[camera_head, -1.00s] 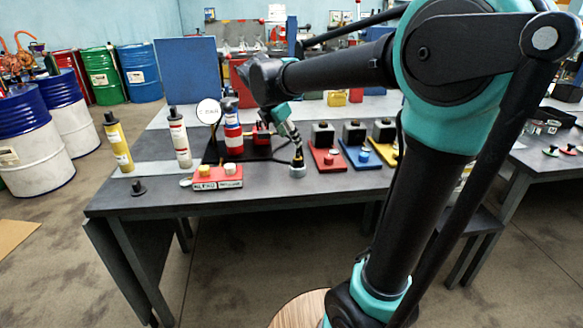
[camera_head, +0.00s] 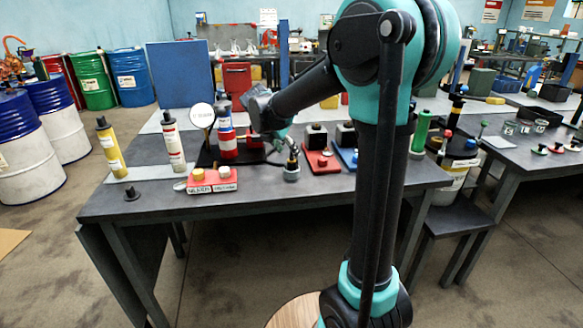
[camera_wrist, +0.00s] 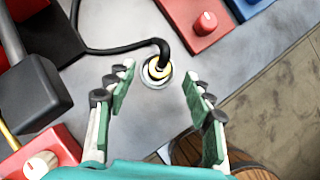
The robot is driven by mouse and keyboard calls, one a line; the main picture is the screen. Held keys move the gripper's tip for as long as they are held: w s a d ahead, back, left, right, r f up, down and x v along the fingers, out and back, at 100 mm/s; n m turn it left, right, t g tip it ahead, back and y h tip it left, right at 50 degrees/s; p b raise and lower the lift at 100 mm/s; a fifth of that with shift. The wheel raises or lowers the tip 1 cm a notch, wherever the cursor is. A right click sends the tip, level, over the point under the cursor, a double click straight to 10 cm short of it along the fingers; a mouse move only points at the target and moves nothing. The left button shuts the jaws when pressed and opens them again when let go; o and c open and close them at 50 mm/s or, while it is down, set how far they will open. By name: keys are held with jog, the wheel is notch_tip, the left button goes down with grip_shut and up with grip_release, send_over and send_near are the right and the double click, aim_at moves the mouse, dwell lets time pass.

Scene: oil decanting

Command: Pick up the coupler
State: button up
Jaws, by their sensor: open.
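The coupler (camera_wrist: 158,68) is a brass-coloured fitting with a black sleeve on the end of a black hose, seated in a round grey holder (camera_wrist: 156,81) on the table. It also shows in the head view (camera_head: 292,166), near the table's front edge. My gripper (camera_wrist: 160,88) is open, with its green-padded fingers apart on either side of the coupler in the wrist view. Nothing is between the pads in their grip. In the head view my gripper (camera_head: 288,146) is just above and behind the coupler, and its fingertips are hard to make out.
A red box with knobs (camera_head: 212,180) stands left of the coupler. A red-based unit (camera_head: 322,162) and a blue-based one (camera_head: 346,158) stand to its right. The black hose (camera_wrist: 110,50) runs across the table to the left. The table's front edge is close by.

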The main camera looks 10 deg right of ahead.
aim_at(291, 160)
jog(key=shift+x, duration=2.7)
jog(key=shift+s, duration=0.1)
grip_shut()
